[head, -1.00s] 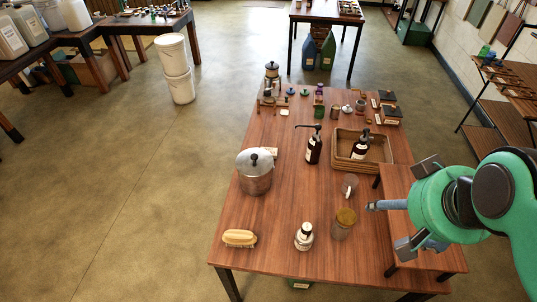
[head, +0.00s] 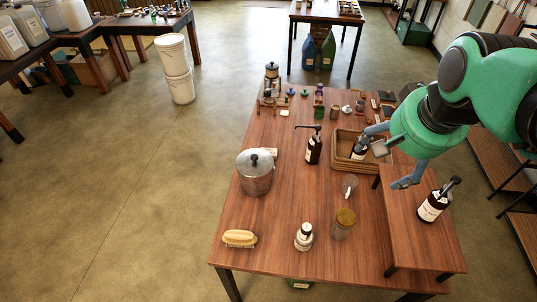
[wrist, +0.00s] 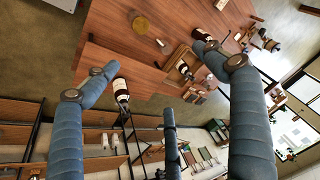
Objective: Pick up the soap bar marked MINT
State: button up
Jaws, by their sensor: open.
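I cannot make out any soap bar marked MINT; no lettering is readable. A small pale block or card (head: 271,151) lies just behind the metal pot, too small to identify. My gripper (head: 385,160) is open, its blue-grey fingers spread above the table's right side, near the wicker basket (head: 345,164). In the wrist view my gripper (wrist: 157,62) also shows wide open, with nothing between the fingers but wooden surface beyond. A finger partly covers the basket and the dark pump bottle (head: 359,151) in it.
A dark pump bottle (head: 434,205) stands on the raised wooden stand (head: 410,235) at right.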

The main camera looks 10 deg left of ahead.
jog(key=w+a+f+m+g, duration=0.15)
jog(key=w+a, duration=0.25)
jog(key=w, duration=0.6)
jog(key=w+a+f+m+p, duration=0.1)
jog(key=w+a+f+m, duration=0.3)
jog(key=w, duration=0.7)
jog(key=w+a+f+m+g, duration=0.15)
jog(key=w+a, duration=0.35)
jog(key=w, duration=0.5)
jog(key=w+a+f+m, duration=0.2)
jog(key=w+a+f, duration=0.3)
jog(key=f, duration=0.5)
jog(key=w+a+f+m+g+p, duration=0.1)
jog(key=w+a+f+m, duration=0.2)
jog(key=w+a+f, duration=0.3)
jog(key=w+a+f+m, duration=0.2)
jog(key=w+a+f, duration=0.3)
jog(key=f, duration=1.1)
jog(key=a, duration=0.3)
jog(key=shift+w+g, duration=0.2)
jog(key=shift+g, duration=0.2)
jog(key=shift+f, duration=0.1)
jog(key=shift+f, duration=4.25)
jog(key=shift+a+f, duration=0.1)
